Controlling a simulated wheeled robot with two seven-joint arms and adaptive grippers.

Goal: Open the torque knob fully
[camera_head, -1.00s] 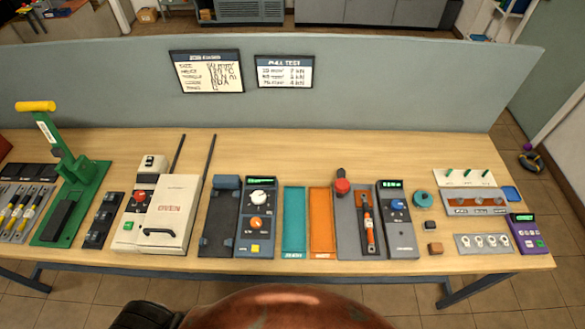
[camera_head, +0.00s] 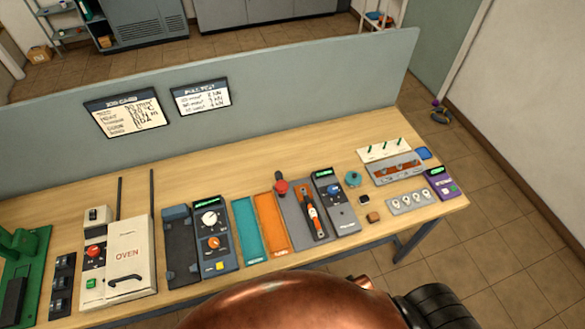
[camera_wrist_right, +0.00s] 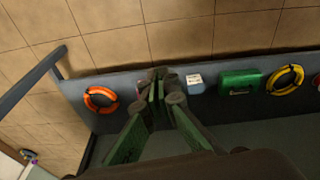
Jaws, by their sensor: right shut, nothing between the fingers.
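A dark control box (camera_head: 212,236) stands mid-bench with a green display, a white knob (camera_head: 209,218), an orange knob (camera_head: 213,243) and a yellow button. Right of it, a second dark box (camera_head: 335,201) has a green display and a blue knob (camera_head: 334,189). It stands beside an orange-handled tool (camera_head: 312,215) on a grey plate. I cannot read which knob is the torque knob. My right gripper (camera_wrist_right: 164,84) shows in the right wrist view, shut and empty, away from these knobs. My left gripper is not in view.
A white oven (camera_head: 128,255) and a green press (camera_head: 20,265) stand at the left. Teal (camera_head: 247,230) and orange (camera_head: 271,224) trays lie mid-bench. A grey partition (camera_head: 290,100) runs behind. The right wrist view shows an orange ring (camera_wrist_right: 101,99), yellow ring (camera_wrist_right: 285,80) and green case (camera_wrist_right: 240,81).

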